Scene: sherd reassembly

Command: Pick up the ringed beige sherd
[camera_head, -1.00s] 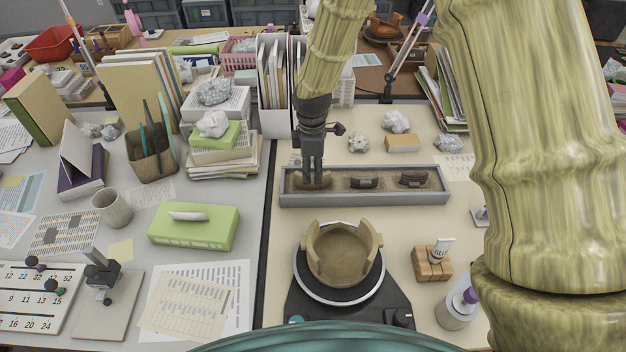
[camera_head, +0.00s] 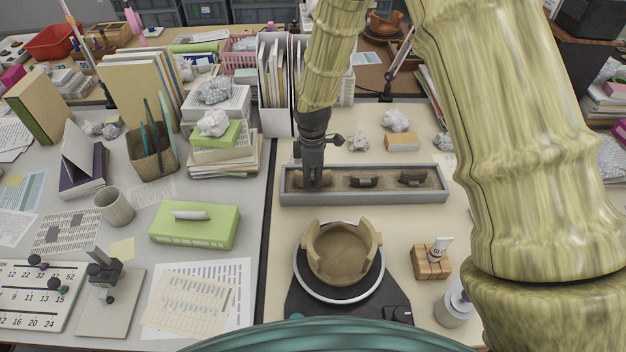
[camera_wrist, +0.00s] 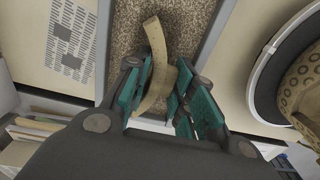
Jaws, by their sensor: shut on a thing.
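A curved beige sherd (camera_wrist: 155,58) stands on edge between the teal pads of my gripper (camera_wrist: 163,88) in the wrist view. The pads are shut on it. Its faces are seen nearly edge-on, so I cannot make out rings on it. In the head view my gripper (camera_head: 312,184) is down at the left end of the grey tray (camera_head: 385,199), and it mostly hides the sherd. The sherd is still down in the tray's grainy bed, with no clear gap beneath it.
A partly built beige pot (camera_head: 342,262) stands on a turntable in front. A glue tube (camera_head: 441,248) on a wooden block is to its right. A green box (camera_head: 195,225) is at left.

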